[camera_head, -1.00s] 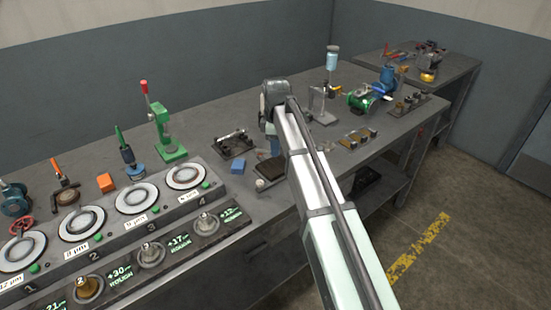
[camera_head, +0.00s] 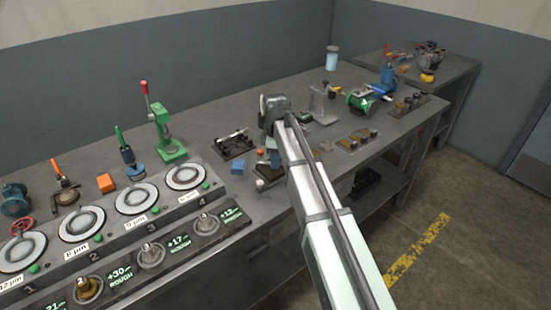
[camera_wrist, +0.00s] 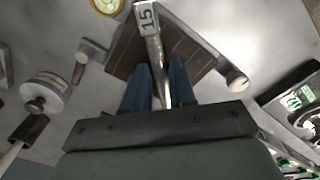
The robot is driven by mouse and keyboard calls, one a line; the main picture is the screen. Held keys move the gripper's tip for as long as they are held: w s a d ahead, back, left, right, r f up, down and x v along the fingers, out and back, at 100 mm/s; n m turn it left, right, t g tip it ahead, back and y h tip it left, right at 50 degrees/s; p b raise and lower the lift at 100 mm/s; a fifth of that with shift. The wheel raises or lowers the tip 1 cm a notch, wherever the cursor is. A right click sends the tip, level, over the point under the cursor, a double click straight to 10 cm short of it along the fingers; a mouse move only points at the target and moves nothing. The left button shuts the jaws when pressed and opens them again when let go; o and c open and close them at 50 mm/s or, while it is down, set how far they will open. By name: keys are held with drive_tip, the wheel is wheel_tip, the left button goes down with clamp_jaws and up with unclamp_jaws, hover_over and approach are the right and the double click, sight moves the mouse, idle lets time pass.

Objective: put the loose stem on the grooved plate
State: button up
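My gripper (camera_wrist: 160,85) shows two blue fingers in the wrist view, closed around the slim metallic shaft of the stem (camera_wrist: 155,50). The stem's tag reads 15 and sits at its far end, overlapping the plate's edge in that view. The brown grooved plate (camera_wrist: 188,47) lies beyond the fingertips. In the head view my gripper (camera_head: 273,157) points down over the plate (camera_head: 268,174), which is partly hidden by my arm. I cannot tell whether the stem touches the plate.
A small pale cylinder (camera_wrist: 237,80) stands at the plate's corner. In the head view a blue block (camera_head: 237,168) and a black rack (camera_head: 234,143) are left of the plate. A green press (camera_head: 165,140) stands farther left, behind the dial unit (camera_head: 135,198).

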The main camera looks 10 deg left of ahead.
drive_tip(key=shift+o, duration=1.4)
wheel_tip(320, 180, up, 12)
drive_tip(key=shift+r, duration=0.15)
